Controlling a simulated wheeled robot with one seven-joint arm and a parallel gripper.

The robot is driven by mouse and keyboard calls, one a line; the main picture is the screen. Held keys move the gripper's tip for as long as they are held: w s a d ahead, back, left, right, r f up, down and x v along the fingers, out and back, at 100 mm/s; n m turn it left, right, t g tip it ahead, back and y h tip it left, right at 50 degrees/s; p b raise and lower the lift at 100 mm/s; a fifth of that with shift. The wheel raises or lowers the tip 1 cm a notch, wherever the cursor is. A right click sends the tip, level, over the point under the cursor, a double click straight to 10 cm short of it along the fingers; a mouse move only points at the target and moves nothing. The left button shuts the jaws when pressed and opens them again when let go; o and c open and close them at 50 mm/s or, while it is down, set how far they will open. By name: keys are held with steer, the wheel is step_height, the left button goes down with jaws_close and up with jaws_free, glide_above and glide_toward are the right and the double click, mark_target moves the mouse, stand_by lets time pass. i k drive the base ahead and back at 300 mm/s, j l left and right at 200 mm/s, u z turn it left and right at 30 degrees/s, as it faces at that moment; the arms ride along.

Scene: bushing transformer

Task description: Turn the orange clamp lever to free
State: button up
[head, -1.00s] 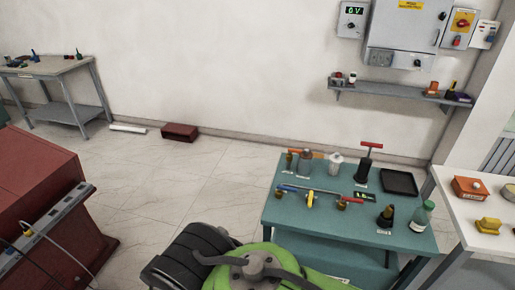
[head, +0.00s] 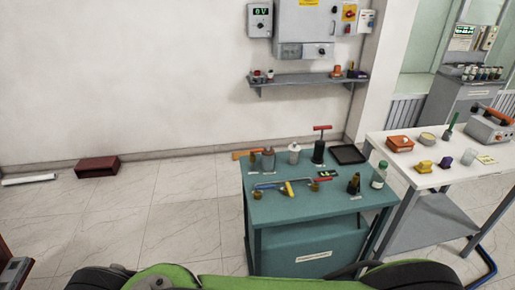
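A teal table (head: 255,212) stands right of centre. At its back left edge is a small orange bar (head: 243,154), which may be the orange clamp lever; it is too small to tell its setting, and brown and grey bushing-like parts (head: 268,160) stand next to it. A blue and red bar with a yellow handle (head: 288,187) lies across the table's middle. My gripper is not in view; only green and black parts of my own body show along the bottom edge, apart from the table.
A red-handled pump-like tool (head: 319,150), a white canister (head: 294,153), a black tray (head: 348,154) and a bottle (head: 379,174) stand on the teal table. A white table (head: 400,175) adjoins at right. Open tiled floor (head: 180,215) lies to the left.

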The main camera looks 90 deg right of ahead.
mark_target(252, 151)
steer(key=i+l+z, duration=0.2)
steer(key=z, duration=0.25)
steer(key=i+z, duration=0.8)
steer(key=z, duration=0.15)
steer(key=i+j+z, duration=0.15)
steer(key=i+z, duration=0.15)
steer(key=z, duration=0.15)
steer(key=i+j+z, duration=0.25)
steer(key=z, duration=0.2)
steer(key=i+l+z, duration=0.2)
steer(key=i+z, duration=0.25)
steer(key=i+l+z, duration=0.1)
steer(key=i+z, duration=0.2)
steer(key=z, duration=0.15)
steer(key=i+z, duration=0.65)
steer(key=i+l, duration=0.05)
